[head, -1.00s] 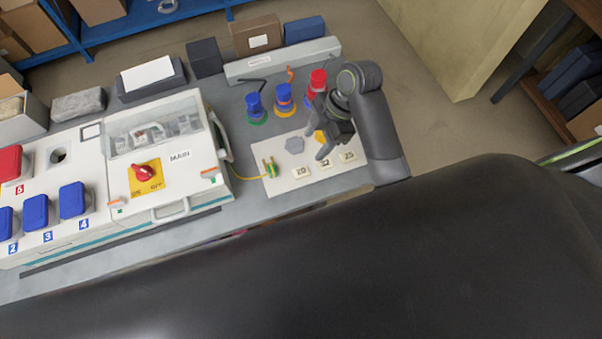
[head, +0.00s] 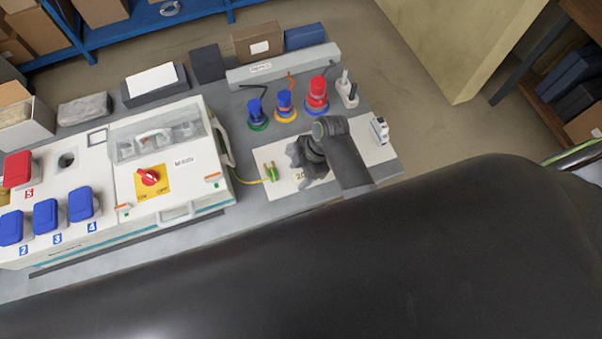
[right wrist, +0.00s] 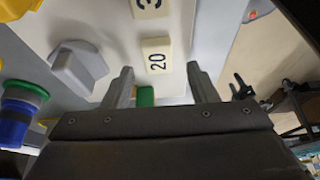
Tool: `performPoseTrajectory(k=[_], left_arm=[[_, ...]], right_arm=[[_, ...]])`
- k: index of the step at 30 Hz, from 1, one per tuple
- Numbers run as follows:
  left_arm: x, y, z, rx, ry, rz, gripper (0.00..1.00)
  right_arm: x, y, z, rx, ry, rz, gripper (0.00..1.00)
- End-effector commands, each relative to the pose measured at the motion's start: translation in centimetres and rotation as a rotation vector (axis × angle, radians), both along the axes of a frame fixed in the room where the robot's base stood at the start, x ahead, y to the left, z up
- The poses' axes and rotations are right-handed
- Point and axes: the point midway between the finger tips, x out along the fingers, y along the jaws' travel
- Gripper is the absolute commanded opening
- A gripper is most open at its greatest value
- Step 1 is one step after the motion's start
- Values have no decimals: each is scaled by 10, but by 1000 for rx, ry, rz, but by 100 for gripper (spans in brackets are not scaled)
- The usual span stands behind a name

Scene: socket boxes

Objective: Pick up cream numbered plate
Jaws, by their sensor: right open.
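A cream plate marked 20 (right wrist: 157,57) lies flat on the white mat (head: 284,188). In the right wrist view it sits just beyond and between the open fingers of my right gripper (right wrist: 160,75), with nothing held. In the head view my right gripper (head: 301,164) is over the mat and covers most of the plates; only part of the 20 plate shows beside it. A second cream plate with a 3 visible (right wrist: 150,8) is cut off at the top of the wrist view. My left gripper is not in view.
A green-yellow plug (head: 271,172) lies left of the gripper; a green piece (right wrist: 145,96) shows between the fingers. A grey block (right wrist: 77,68) is close by. Blue (head: 257,112), yellow-ringed (head: 285,105) and red (head: 317,95) connectors stand behind. The white MAIN box (head: 170,165) is left.

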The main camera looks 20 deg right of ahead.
Motion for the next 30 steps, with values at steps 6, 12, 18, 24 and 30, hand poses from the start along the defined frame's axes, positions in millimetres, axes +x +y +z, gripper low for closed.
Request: performPoseTrajectory(k=[6, 12, 18, 24, 30], left_arm=[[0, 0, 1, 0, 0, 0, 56], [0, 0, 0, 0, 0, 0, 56], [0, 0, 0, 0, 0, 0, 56], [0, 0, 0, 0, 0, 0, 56], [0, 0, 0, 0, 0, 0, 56]], right_arm=[[0, 2, -4, 0, -1, 0, 53], [0, 2, -4, 0, -1, 0, 40], [0, 1, -4, 0, 0, 0, 13], [0, 1, -4, -1, -1, 0, 3], [1, 1, 0, 0, -2, 0, 3]])
